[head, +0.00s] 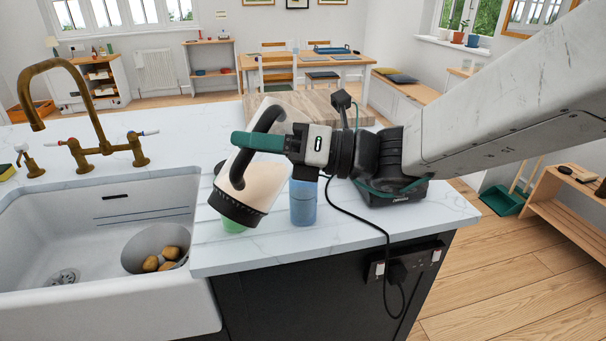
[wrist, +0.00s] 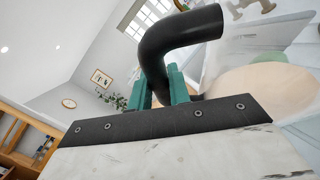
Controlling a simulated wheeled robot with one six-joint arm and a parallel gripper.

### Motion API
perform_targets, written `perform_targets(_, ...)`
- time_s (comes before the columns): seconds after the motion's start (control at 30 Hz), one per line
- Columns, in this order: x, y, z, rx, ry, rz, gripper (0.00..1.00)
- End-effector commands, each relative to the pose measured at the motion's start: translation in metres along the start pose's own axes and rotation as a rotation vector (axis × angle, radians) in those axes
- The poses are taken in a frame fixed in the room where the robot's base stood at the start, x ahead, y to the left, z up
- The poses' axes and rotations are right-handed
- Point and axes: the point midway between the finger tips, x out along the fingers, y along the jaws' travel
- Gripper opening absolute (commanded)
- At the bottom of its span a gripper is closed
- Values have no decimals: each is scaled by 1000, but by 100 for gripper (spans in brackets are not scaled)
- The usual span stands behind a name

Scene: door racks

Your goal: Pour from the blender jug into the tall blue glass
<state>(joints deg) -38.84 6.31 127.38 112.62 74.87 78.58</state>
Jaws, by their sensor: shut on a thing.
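My gripper (head: 262,142) is shut on the black handle (head: 268,117) of the blender jug (head: 262,182). The jug is held tilted above the counter, its black ringed end (head: 237,207) low and to the left, with cream-coloured contents inside. In the wrist view the handle (wrist: 165,45) passes between the green fingers (wrist: 165,90). The tall blue glass (head: 303,204) stands upright on the counter, just right of the jug in the picture. A green cup (head: 233,226) is partly hidden behind the jug's black end. No falling stream is visible.
The black blender base (head: 392,192) stands on the counter right of the blue glass, with a cable over the edge. A wooden board (head: 318,108) lies behind. The sink (head: 95,235), holding a bowl (head: 155,248) of brown items, and a brass tap (head: 85,110) are left.

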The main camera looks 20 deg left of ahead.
Motion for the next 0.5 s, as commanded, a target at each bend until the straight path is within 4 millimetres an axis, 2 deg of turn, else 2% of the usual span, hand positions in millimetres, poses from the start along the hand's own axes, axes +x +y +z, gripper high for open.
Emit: perform_targets(0.5, -1, 0, 1, 20, -17, 14, 0)
